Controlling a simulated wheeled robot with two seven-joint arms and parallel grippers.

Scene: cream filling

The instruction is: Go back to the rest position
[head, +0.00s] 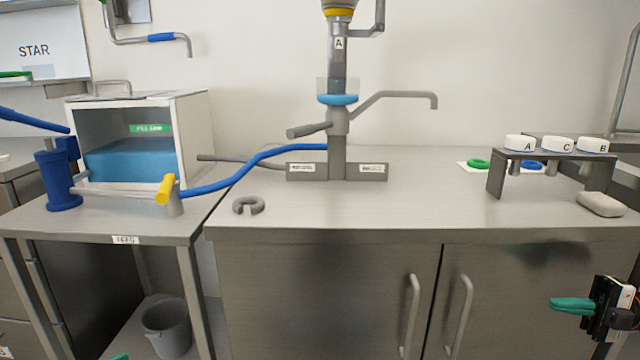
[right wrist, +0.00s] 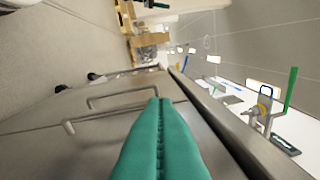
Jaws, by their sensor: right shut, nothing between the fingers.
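My right gripper (head: 573,306) is at the lower right of the head view, in front of the cabinet doors and below the counter's edge. Its teal fingers are shut with nothing between them. The right wrist view shows the two fingers (right wrist: 160,140) pressed together and empty, touching nothing. A small teal tip of my left gripper (head: 120,356) shows at the bottom edge of the head view, at the left. The rest of it is out of frame, so its jaws cannot be judged.
The metal counter (head: 420,200) carries a filling stand (head: 338,130), a grey ring (head: 248,205), a rack (head: 495,175) with white-capped pieces and a grey block (head: 600,204). Left are a box with blue contents (head: 130,160) and a bucket (head: 166,328) below. Door handles (head: 410,310) stick out.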

